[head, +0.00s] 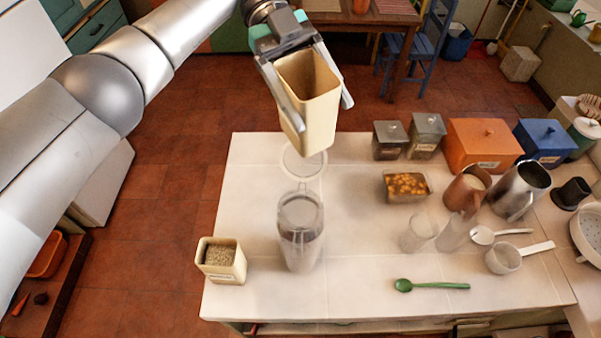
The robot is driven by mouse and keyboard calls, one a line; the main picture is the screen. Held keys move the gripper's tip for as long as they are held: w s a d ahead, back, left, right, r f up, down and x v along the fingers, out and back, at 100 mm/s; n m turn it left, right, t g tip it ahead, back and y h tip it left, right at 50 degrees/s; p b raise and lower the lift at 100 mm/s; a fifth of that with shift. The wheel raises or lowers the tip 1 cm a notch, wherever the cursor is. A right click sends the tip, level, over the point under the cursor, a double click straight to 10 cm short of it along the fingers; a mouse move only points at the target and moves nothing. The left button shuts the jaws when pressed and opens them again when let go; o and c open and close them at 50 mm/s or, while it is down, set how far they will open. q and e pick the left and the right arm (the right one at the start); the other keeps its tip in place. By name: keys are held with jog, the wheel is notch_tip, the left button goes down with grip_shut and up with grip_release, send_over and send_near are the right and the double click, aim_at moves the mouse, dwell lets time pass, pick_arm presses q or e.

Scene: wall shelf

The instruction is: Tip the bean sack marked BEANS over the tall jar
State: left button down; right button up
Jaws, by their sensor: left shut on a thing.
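My left gripper (308,82) comes in from the upper left and is shut on a cream, box-shaped, open-topped container (318,115), with one finger along each side. I take it for the bean sack, but no BEANS mark shows. It is held above the table's back edge, its mouth facing up toward me; no beans show inside. The tall clear jar (301,240) stands upright on the table, nearer to me than the container. A round clear ring or lid (303,161) shows behind the jar's mouth. My right gripper is not in view.
The white tiled table (255,170) has a small cream tin (221,260) at front left and a green spoon (430,286) at front right. A tray of orange-brown pieces (406,186), clear cups, a copper pitcher (465,193) and lidded boxes (483,144) stand to the right.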

pick_arm(q)
jog(key=shift+s+d+r+n+g, duration=0.15)
jog(key=shift+r+n+g, duration=0.2)
jog(key=shift+g, duration=0.55)
jog(key=shift+r, duration=0.15)
